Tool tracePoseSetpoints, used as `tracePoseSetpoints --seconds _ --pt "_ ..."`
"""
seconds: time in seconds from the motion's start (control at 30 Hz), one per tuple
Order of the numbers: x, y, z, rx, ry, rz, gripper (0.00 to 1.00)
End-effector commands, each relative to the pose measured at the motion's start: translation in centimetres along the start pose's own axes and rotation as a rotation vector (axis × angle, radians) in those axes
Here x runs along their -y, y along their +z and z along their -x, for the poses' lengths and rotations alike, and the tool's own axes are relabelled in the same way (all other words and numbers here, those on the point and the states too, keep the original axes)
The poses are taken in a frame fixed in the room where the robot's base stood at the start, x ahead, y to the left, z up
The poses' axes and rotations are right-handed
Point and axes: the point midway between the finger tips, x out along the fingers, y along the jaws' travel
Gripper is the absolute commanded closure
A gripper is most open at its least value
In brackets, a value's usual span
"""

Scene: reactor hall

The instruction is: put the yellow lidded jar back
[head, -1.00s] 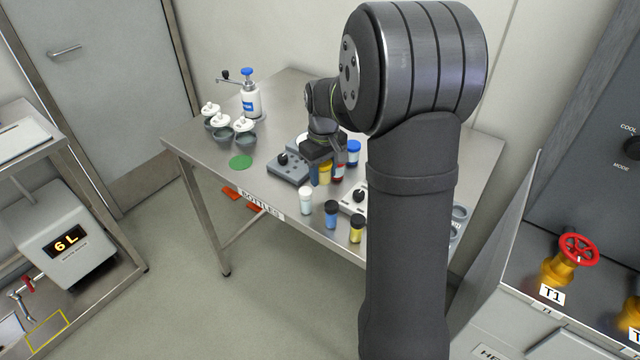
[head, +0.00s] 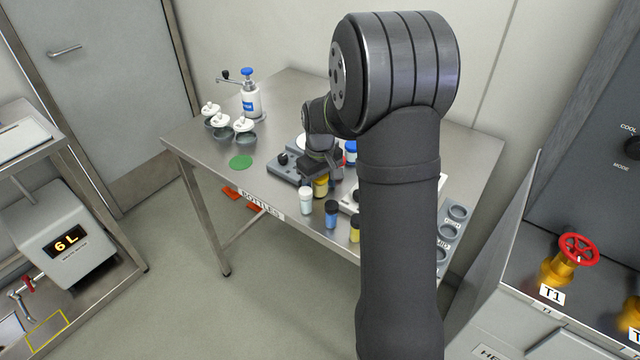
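A yellow jar (head: 321,188) shows directly beneath my gripper (head: 322,172), near the front of the steel table. Its top is hidden by the gripper. The fingers appear shut on it, and it has moved along with them; whether it clears the table I cannot tell. A second yellow jar (head: 355,230) with a black lid stands at the table's front edge, partly hidden by my arm. A holder with round empty slots (head: 457,212) lies at the table's right, partly behind my arm.
A white-lidded jar (head: 306,201) and a black-lidded blue jar (head: 331,214) stand close in front of the gripper. A blue-lidded jar (head: 351,147) stands behind. A grey block with a black knob (head: 284,166) lies left. The table (head: 205,160) is clear around a green disc (head: 241,162).

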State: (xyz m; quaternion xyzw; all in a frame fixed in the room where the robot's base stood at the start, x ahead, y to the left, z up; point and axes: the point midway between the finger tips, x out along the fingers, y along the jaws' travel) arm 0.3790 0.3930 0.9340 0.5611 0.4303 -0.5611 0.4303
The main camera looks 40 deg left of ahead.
Motion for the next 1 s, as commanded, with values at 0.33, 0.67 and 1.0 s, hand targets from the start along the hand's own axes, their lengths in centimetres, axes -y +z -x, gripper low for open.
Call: tracePoseSetpoints --seconds 0.33,0.67,1.0 --pt "0.0 0.0 0.7 -0.002 0.001 0.0 0.38" --pt "0.0 -0.1 7.3 -0.005 0.002 0.0 0.38" --pt "0.0 0.0 12.0 -0.001 0.001 0.0 0.38"
